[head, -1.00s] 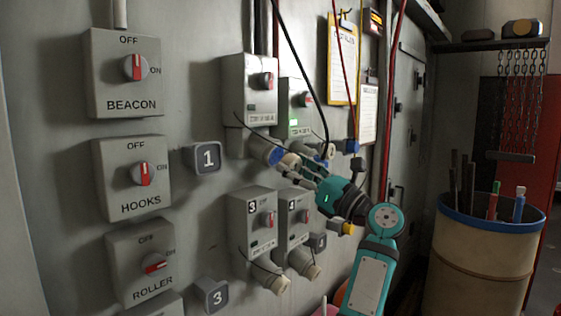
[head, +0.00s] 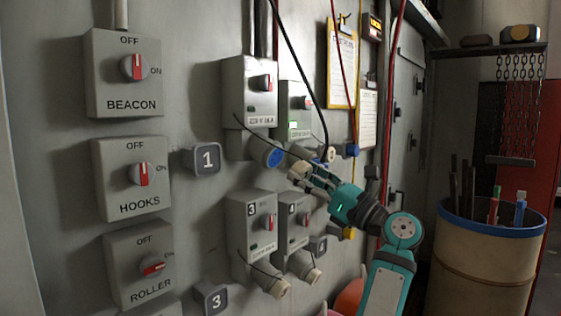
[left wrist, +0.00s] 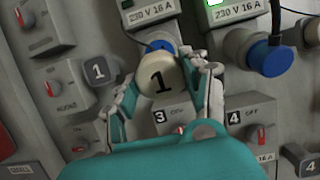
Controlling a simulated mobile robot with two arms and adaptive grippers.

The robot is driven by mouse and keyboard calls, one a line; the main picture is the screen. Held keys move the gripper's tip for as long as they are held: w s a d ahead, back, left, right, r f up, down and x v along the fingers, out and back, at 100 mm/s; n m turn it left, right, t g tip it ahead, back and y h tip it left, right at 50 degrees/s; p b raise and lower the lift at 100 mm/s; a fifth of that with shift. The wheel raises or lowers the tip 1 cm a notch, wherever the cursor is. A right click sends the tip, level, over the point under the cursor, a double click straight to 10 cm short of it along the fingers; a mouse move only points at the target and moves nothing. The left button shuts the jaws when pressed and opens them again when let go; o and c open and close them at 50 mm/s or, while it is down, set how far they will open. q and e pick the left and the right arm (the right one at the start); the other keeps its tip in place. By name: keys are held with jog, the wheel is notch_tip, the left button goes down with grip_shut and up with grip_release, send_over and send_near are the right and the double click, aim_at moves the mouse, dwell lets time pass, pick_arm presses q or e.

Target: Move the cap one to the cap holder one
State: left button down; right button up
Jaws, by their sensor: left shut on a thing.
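Cap one (left wrist: 161,84) is a cream round cap marked 1. My left gripper (left wrist: 163,88) is shut on it, one finger on each side. In the head view the cap (head: 297,169) shows at the fingertips of the left gripper (head: 303,173), clear of the blue socket (head: 273,158) under the upper left box. A thin black cord runs from the box towards the cap. Cap holder one (head: 207,158), a dark grey block with a white 1, is on the wall left of the socket. It also shows in the left wrist view (left wrist: 98,70). My right gripper is out of view.
Two lower socket boxes carry cream caps, the left one (head: 278,288) and the right one (head: 311,276). A blue plug (left wrist: 270,56) with a black cable sits right of the open socket. Switch boxes (head: 131,178) line the left wall; holder 3 (head: 211,296) is below holder one.

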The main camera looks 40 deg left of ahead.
pick_arm(q)
jog(key=s+a+r+n+h+p, duration=0.2)
jog(key=s+a+n, duration=0.1)
jog(key=s+n, duration=0.5)
jog(key=s+a+r+n+h+p, duration=0.1)
jog(key=s+a+r+n+h, duration=0.1)
jog(key=s+n, duration=0.6)
jog(key=shift+w+a+n+p, duration=0.35)
jog(key=shift+w+a+p, duration=0.05)
jog(key=shift+a, duration=0.55)
jog(key=shift+w+a+n+p, duration=0.3)
jog(key=shift+w+a+p, duration=0.1)
jog(key=shift+a, duration=0.55)
jog(key=shift+w+a+n+p, duration=0.35)
jog(key=shift+w+a, duration=0.05)
jog(key=shift+a, duration=0.55)
jog(key=shift+b, duration=0.55)
jog(key=shift+b, duration=0.45)
jog(key=shift+f, duration=0.1)
